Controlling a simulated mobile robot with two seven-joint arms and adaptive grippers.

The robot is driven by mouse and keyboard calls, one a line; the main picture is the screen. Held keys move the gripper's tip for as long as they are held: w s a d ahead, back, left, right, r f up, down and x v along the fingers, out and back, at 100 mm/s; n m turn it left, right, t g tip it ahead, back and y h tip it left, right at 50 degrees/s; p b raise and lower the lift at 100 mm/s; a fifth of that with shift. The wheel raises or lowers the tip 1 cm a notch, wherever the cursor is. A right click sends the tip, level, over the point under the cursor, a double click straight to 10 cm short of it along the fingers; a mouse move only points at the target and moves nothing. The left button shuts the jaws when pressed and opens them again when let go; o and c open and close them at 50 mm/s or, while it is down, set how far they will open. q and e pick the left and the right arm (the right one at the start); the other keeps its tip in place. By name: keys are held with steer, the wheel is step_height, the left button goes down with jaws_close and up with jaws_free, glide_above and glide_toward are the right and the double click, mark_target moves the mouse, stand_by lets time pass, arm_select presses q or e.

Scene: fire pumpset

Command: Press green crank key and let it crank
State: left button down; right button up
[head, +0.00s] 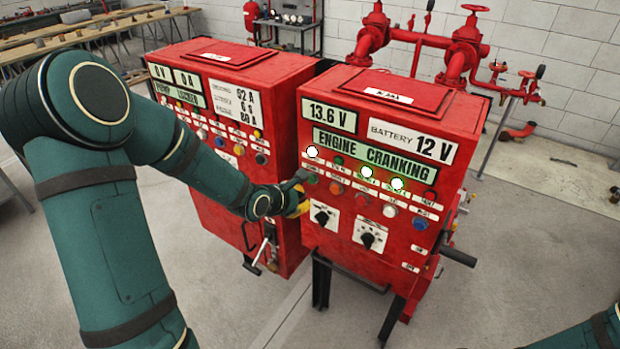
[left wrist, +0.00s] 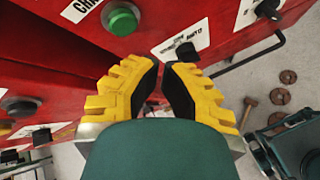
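The green crank key (head: 311,178) is a round green push button at the left end of the button row on the right red panel (head: 340,245). It also shows in the left wrist view (left wrist: 123,20), up and left of my fingertips. My left gripper (head: 301,190) is at the panel's left edge, beside the key; it partly covers that area. In the left wrist view its yellow fingers (left wrist: 160,68) are close together with a narrow gap and nothing between them. They look apart from the key there. The display (head: 372,153) reads ENGINE CRANKING. My right gripper is out of view.
Rotary knobs (head: 322,215) sit below the buttons. A second red cabinet (head: 235,85) stands to the left. Red pipes with valves (head: 465,45) are behind. The floor at right is open.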

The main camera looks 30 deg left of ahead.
arm_select(q)
steer(key=shift+s+a, duration=0.1)
steer(key=shift+s, duration=1.45)
steer(key=s+d+f+m+g+b, duration=0.2)
steer(key=s+d+f+m+b, duration=0.1)
steer(key=d+f+m, duration=0.4)
steer(key=s+d+f+m+g+h+b, duration=0.1)
steer(key=s+d+f+m+g+b, duration=0.2)
steer(key=s+d+f+m, duration=0.3)
steer(key=s+d+f+m+g+h+b, duration=0.1)
steer(key=s+d+f+m+g+b, duration=0.2)
steer(key=f, duration=1.5)
steer(key=s+d+m+b, duration=0.2)
steer(key=d+m, duration=0.3)
steer(key=m, duration=0.4)
